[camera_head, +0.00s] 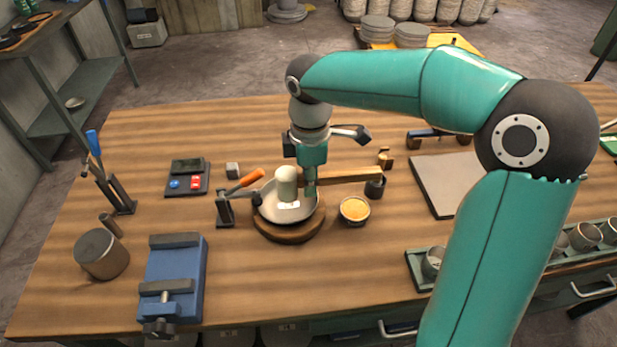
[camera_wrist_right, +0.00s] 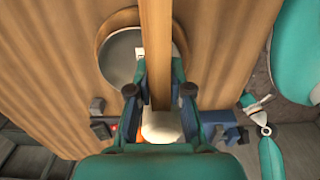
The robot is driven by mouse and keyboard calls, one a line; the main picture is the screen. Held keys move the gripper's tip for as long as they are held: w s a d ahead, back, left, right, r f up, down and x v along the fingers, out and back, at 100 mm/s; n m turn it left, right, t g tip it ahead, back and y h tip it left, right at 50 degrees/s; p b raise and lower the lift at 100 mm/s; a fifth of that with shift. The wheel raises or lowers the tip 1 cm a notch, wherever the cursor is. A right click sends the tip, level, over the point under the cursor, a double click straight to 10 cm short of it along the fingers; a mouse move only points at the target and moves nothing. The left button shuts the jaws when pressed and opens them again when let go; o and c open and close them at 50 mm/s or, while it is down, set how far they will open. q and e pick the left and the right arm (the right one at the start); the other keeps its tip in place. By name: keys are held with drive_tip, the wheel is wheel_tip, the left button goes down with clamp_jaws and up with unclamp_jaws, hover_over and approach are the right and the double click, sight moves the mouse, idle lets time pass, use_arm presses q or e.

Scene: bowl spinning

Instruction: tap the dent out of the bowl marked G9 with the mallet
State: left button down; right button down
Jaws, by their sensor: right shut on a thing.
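My right gripper (camera_head: 310,183) is shut on the wooden handle of the mallet (camera_head: 287,184), close to its pale cylindrical head. The handle (camera_wrist_right: 155,60) runs between the fingers (camera_wrist_right: 160,92) in the wrist view. The head stands over the inside of a shallow grey metal bowl (camera_head: 269,205); I cannot tell whether it touches. The bowl (camera_wrist_right: 116,62) sits on a round wooden block (camera_head: 290,236). A small white label shows inside it, but its marking is too small to read. The dent cannot be made out.
A blue vise (camera_head: 174,280) is at the front left. The table's front middle is clear.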

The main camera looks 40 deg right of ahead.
sight(310, 212)
drive_tip(key=shift+s, duration=0.1)
wheel_tip(310, 212, down, 7)
drive_tip(key=b, duration=0.5)
drive_tip(key=shift+r, duration=0.5)
wheel_tip(310, 212, up, 5)
drive_tip(key=p, duration=0.5)
drive_tip(key=shift+s, duration=0.1)
drive_tip(key=shift+f, duration=0.1)
